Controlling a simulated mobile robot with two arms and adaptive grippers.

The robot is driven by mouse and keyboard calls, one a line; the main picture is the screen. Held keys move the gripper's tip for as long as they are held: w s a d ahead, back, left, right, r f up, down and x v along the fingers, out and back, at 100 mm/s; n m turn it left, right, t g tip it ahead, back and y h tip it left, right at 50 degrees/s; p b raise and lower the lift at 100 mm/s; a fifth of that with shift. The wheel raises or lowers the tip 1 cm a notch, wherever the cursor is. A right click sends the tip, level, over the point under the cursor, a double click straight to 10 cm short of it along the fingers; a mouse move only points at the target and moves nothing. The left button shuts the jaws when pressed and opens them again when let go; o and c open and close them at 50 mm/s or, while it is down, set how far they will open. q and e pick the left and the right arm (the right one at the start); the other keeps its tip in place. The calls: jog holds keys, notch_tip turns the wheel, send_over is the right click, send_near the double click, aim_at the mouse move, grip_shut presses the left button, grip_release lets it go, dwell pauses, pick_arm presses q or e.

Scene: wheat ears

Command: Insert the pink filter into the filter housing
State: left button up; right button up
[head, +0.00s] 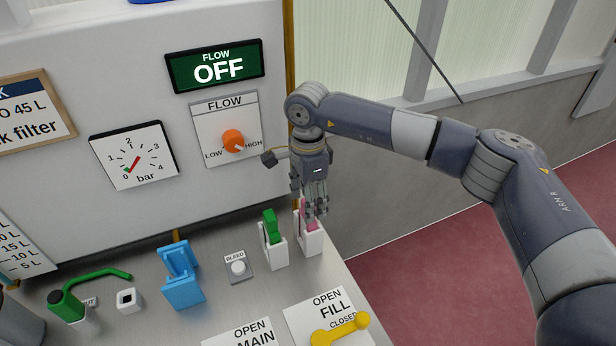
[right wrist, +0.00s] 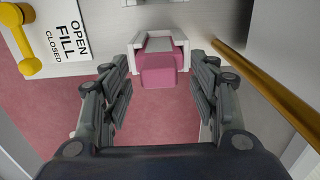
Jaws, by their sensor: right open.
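The pink filter (head: 311,225) stands in a white slotted holder (head: 312,243) near the right edge of the counter. In the right wrist view the filter (right wrist: 159,72) lies between and ahead of the open fingers. My right gripper (head: 314,213) is over the filter, pointing down, and partly hides it in the head view. In the right wrist view the gripper (right wrist: 162,92) has a gap on both sides of the filter. The blue slotted housing (head: 182,282) stands upright to the left on the counter and looks empty. My left gripper is not in view.
A green filter (head: 271,226) stands in a second white holder (head: 273,256) just left of the pink one. The bleed button (head: 238,267) lies between it and the housing. A yellow valve handle (head: 340,331) is in front. The panel with the orange flow knob (head: 233,141) rises behind.

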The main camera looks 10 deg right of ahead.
jog(key=shift+f, duration=0.95)
jog(key=c, duration=1.2)
jog(key=o, duration=0.5)
jog(key=shift+c, duration=0.2)
grip_shut()
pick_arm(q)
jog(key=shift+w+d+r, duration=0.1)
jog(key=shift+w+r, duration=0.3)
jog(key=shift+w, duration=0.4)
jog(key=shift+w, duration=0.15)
pick_arm(e)
jog(key=shift+r, duration=0.2)
jog(key=shift+r, duration=0.45)
